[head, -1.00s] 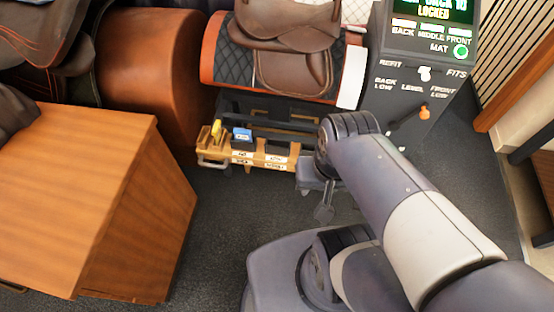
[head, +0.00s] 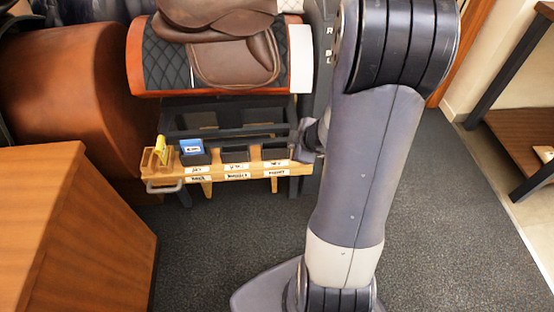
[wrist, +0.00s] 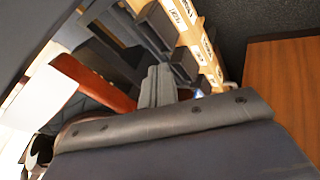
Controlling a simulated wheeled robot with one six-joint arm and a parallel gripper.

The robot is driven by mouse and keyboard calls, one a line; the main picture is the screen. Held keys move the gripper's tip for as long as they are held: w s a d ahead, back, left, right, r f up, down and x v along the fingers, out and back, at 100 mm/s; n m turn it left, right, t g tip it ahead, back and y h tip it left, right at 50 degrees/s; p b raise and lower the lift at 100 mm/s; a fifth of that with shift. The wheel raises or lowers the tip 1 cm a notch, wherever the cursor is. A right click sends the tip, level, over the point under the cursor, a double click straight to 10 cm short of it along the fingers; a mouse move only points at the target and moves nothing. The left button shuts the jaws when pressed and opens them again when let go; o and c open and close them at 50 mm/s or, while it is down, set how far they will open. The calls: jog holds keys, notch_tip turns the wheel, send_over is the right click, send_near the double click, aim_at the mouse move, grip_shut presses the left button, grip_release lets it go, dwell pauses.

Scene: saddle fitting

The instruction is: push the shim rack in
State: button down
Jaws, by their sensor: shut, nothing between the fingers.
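The shim rack (head: 257,173) is a light wooden tray with labels on its front and a metal handle (head: 165,187) at its left end. It juts out below the saddle stand. A blue item (head: 193,150) sits in one dark compartment, and a yellow item (head: 161,149) stands at the left end. My gripper (head: 308,141) is shut and empty at the right end of the rack, partly hidden behind my arm. In the wrist view, the gripper (wrist: 158,85) points toward the rack (wrist: 192,37); I cannot tell whether they touch.
A brown saddle (head: 235,55) rests on a quilted pad on the stand above the rack. A wooden cabinet (head: 80,235) stands at the front left. A dark-legged shelf (head: 520,130) stands at the right. The carpet (head: 225,235) before the rack is clear.

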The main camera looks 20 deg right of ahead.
notch_tip(320, 180, down, 4)
jog(key=s+a+n+y+b, duration=0.1)
jog(key=n+y, duration=0.1)
jog(key=b, duration=0.5)
send_near(269, 155)
notch_tip(269, 155, down, 3)
jog(key=w+a, duration=0.1)
jog(key=shift+w+d+g, duration=0.15)
jog(key=shift+w+g, duration=0.15)
jog(key=shift+w, duration=0.7)
